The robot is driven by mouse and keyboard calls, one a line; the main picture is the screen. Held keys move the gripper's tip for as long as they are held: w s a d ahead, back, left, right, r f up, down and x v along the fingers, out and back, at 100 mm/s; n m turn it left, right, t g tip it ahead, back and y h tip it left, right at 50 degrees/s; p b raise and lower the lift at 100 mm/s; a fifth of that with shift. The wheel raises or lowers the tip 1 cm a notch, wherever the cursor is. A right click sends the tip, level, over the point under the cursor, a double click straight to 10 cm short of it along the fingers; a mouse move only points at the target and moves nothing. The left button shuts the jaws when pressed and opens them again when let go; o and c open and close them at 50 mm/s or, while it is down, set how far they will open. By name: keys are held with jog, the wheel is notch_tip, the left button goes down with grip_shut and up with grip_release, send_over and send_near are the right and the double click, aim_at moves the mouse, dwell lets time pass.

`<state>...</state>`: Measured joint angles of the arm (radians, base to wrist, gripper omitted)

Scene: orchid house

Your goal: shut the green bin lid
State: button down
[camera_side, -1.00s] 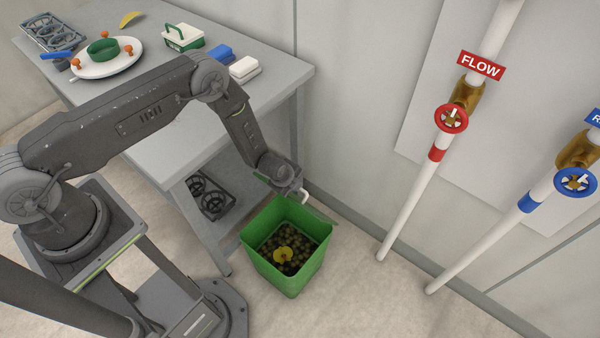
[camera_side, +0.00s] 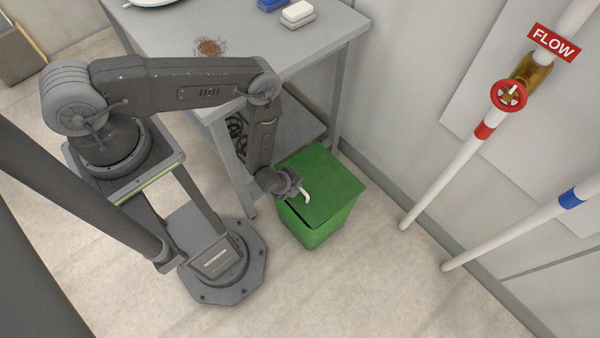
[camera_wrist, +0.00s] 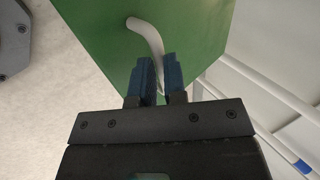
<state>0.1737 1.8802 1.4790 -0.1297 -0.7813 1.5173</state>
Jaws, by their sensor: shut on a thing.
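The green bin (camera_side: 318,229) stands on the floor beside the bench, and its green lid (camera_side: 327,182) lies flat over the top, so the contents are hidden. A white bent handle (camera_side: 306,195) is on the lid near its front left edge. My gripper (camera_side: 296,188) is at that edge, with the handle at its fingertips. In the wrist view the blue-black fingers of my gripper (camera_wrist: 154,78) are shut on the white handle (camera_wrist: 149,38), with the green lid (camera_wrist: 95,28) behind it.
The grey bench (camera_side: 290,65) stands behind my arm, with brown crumbs (camera_side: 210,47), a white block (camera_side: 297,13) and a blue block (camera_side: 271,4) on it. White pipes (camera_side: 450,147) with a red valve wheel (camera_side: 509,95) run down the wall at right. The floor in front of the bin is clear.

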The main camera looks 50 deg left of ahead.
jog(key=shift+s+a+f+t, duration=0.1)
jog(key=shift+s+f+t, duration=0.3)
jog(key=shift+f, duration=0.35)
jog(key=shift+s+a+f+t, duration=0.1)
jog(key=shift+s+f+t, duration=0.25)
jog(key=shift+f, duration=0.35)
jog(key=c, duration=1.5)
grip_release()
jog(key=shift+o, duration=0.4)
jog(key=shift+d, duration=0.1)
jog(key=shift+w, duration=0.1)
jog(key=shift+r, duration=0.15)
jog(key=shift+s+r, duration=0.2)
jog(key=v, duration=1.3)
